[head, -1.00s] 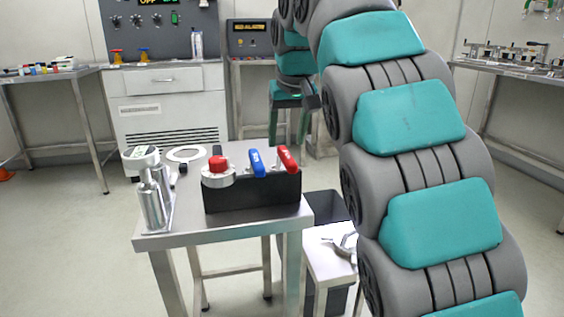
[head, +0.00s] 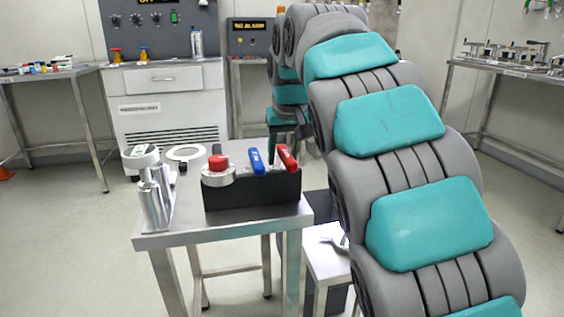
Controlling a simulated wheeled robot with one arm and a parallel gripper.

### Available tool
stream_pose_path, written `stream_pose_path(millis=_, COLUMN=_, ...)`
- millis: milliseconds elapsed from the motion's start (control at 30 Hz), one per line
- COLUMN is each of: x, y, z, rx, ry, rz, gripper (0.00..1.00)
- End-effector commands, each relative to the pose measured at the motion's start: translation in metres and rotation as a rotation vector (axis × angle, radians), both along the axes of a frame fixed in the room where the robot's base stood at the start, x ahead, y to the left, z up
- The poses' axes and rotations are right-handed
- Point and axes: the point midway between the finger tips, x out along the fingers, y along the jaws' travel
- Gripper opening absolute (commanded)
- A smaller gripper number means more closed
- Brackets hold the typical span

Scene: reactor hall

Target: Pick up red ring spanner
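No ring spanner can be made out for certain. A black block (head: 252,196) on the steel table holds a red knob (head: 218,162), a blue handle (head: 257,161) and a red handle (head: 287,158). I cannot tell whether the red handle belongs to a spanner. A grey metal tool (head: 331,241) lies on the low side table, partly hidden by my arm. My gripper (head: 281,148) points down behind the block, near the blue and red handles. The handles and block partly cover it, and its fingers are too small and dark to read.
The steel table (head: 222,226) also bears a metal cylinder device (head: 153,190) at left and a white ring (head: 187,153) at the back. The low side table (head: 327,265) stands right of it. A cabinet with a control panel is behind.

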Motion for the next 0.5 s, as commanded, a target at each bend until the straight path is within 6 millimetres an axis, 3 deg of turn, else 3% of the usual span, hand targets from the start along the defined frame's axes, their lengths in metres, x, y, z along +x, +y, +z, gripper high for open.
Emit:
stream_pose_path(millis=67, x=-0.0001, y=0.0001, z=0.0001, rx=0.000, ry=0.000, rz=0.000, gripper=0.40)
stream_pose_path(millis=400, x=-0.0001, y=0.0001, z=0.0002, rx=0.000, ry=0.000, rz=0.000, gripper=0.02)
stream_pose_path(millis=500, x=-0.0001, y=0.0001, z=0.0002, rx=0.000, ry=0.000, rz=0.000, gripper=0.00)
